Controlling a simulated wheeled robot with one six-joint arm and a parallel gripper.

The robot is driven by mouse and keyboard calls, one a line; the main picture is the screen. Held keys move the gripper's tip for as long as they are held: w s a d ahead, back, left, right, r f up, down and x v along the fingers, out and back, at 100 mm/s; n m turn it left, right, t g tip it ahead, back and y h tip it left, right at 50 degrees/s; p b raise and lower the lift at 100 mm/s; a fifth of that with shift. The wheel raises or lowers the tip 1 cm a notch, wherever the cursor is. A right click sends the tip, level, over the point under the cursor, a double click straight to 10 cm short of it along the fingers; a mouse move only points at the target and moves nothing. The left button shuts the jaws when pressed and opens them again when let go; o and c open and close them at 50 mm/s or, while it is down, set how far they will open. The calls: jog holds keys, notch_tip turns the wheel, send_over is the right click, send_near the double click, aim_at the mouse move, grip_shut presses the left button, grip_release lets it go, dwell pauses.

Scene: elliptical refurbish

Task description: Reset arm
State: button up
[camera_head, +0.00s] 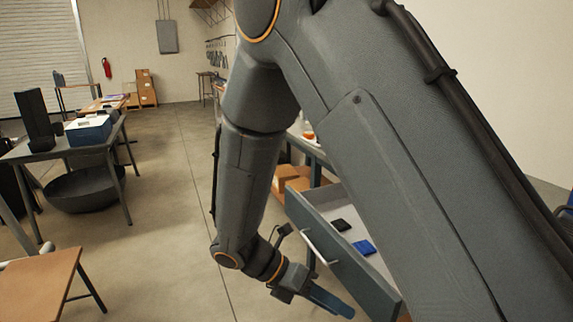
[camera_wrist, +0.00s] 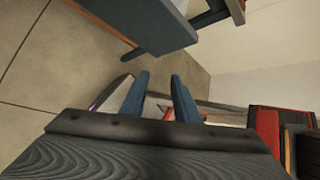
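My arm reaches across the head view and bends down to my gripper (camera_head: 332,302) at the lower middle. The gripper is close to the outer front of an open drawer (camera_head: 335,256); I cannot tell whether they touch. In the wrist view the two blue fingers of my gripper (camera_wrist: 159,78) stand apart, with nothing visibly held between them. A black item (camera_head: 340,225) and a blue item (camera_head: 364,247) lie inside the drawer. My arm hides part of the drawer and its bench.
A table (camera_head: 62,150) with a blue-and-white box (camera_head: 89,130) stands at the left, a dark round basin (camera_head: 85,188) under it. A brown-topped table (camera_head: 38,280) is at the lower left. The concrete floor (camera_head: 170,200) between is clear. Cardboard boxes (camera_head: 290,178) sit beyond the drawer.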

jog(key=s+d+r+m+y, duration=0.2)
jog(key=d+r+m+y, duration=0.1)
jog(key=m, duration=1)
jog(key=s+d+r+m+t+y, duration=0.1)
jog(key=d+m+y, duration=0.5)
jog(key=m, duration=0.8)
notch_tip(320, 180, up, 2)
jog(key=shift+s+d+r+y, duration=0.1)
jog(key=shift+s+d+y, duration=0.05)
jog(key=shift+s+y, duration=0.65)
jog(key=shift+w, duration=0.15)
